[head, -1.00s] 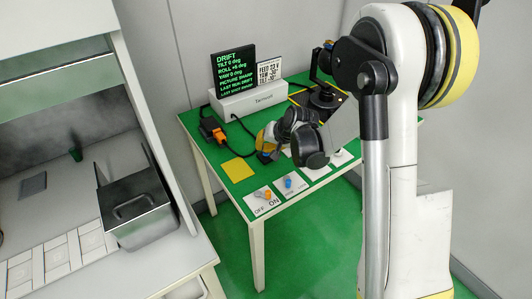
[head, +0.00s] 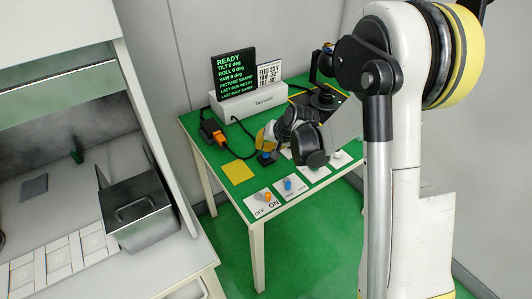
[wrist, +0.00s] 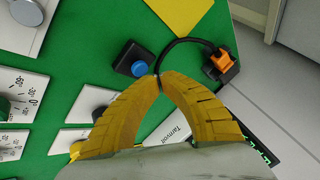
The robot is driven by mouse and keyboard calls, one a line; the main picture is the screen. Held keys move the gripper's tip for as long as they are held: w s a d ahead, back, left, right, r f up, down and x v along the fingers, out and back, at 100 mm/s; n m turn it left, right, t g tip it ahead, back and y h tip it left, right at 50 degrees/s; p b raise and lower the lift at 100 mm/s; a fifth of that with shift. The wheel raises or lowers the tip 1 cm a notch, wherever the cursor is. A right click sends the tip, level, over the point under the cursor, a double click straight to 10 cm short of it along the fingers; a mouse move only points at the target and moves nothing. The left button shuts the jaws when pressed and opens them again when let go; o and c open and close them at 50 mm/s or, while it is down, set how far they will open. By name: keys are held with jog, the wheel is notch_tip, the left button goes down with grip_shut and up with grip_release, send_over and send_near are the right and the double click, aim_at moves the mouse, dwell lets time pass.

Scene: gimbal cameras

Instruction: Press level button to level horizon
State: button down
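A round blue button on a small black box (wrist: 138,68) sits on the green tabletop in the wrist view. The box partly shows below my gripper in the head view (head: 265,158). My gripper (wrist: 157,80) has yellow ribbed fingers with the tips together and nothing visible between them. The tips appear just beside the blue button; I cannot tell whether they touch the box.
A black-and-orange connector (head: 212,133) with a cable lies left of the button. A yellow square (head: 238,172) lies in front. Labelled plates with an orange knob (head: 266,196) and a blue knob (head: 288,184) line the front edge. A steel bin (head: 137,208) stands at left.

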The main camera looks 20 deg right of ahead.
jog(key=shift+r, duration=0.1)
notch_tip(320, 180, up, 5)
jog(key=p, duration=0.3)
dwell(0.4)
dwell(0.4)
jog(key=s+r+n, duration=0.1)
jog(key=s+r, duration=0.7)
jog(key=r, duration=0.1)
jog(key=s+r+n+h, duration=0.1)
jog(key=s+r, duration=0.1)
jog(key=s, duration=0.9)
jog(key=s+r+n+h, duration=0.2)
jog(key=s+r, duration=0.1)
jog(key=s, duration=0.8)
jog(key=shift+s+d+r, duration=0.25)
jog(key=shift+s+d, duration=0.05)
jog(key=shift+d, duration=0.05)
dwell(2.3)
